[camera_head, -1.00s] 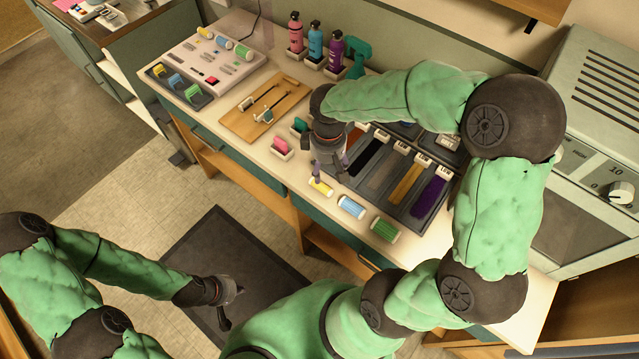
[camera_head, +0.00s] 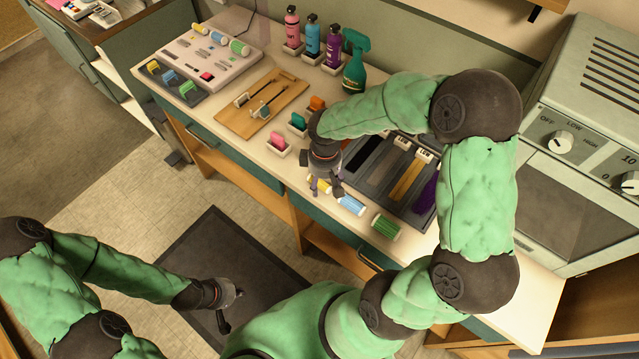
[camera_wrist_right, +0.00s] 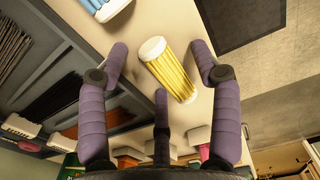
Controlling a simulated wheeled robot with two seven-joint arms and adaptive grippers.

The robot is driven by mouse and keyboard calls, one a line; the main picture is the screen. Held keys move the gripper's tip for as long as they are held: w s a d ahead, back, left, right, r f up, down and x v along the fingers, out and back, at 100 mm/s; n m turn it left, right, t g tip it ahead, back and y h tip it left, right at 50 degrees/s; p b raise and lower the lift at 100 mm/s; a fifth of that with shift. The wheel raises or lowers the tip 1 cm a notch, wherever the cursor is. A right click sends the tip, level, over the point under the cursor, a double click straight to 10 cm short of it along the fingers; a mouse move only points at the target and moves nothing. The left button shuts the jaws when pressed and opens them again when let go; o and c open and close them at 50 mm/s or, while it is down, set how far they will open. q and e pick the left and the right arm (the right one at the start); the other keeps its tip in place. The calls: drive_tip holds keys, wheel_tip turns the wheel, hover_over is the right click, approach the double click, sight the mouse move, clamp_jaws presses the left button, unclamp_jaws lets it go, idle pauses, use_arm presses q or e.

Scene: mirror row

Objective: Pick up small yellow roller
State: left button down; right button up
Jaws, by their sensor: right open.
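A small yellow roller (camera_head: 319,185) with white ends lies on the counter near its front edge, partly hidden by my right gripper. In the right wrist view the yellow roller (camera_wrist_right: 168,68) lies between the spread fingers, with a gap visible on both sides. My right gripper (camera_head: 325,190) is open and points down over it, holding nothing. My left gripper (camera_head: 228,310) hangs low over the dark floor mat, away from the counter; its finger opening is unclear.
A blue roller (camera_head: 350,205) and a green roller (camera_head: 386,225) lie beside it along the front edge. A dark tray (camera_head: 400,160) with coloured strips is behind. A pink item in a white holder (camera_head: 279,144) stands to the left. Another yellow roller (camera_head: 200,28) sits on the pale board.

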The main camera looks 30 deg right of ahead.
drive_tip(key=c, duration=1)
drive_tip(key=shift+r, duration=0.15)
drive_tip(key=shift+c, duration=0.2)
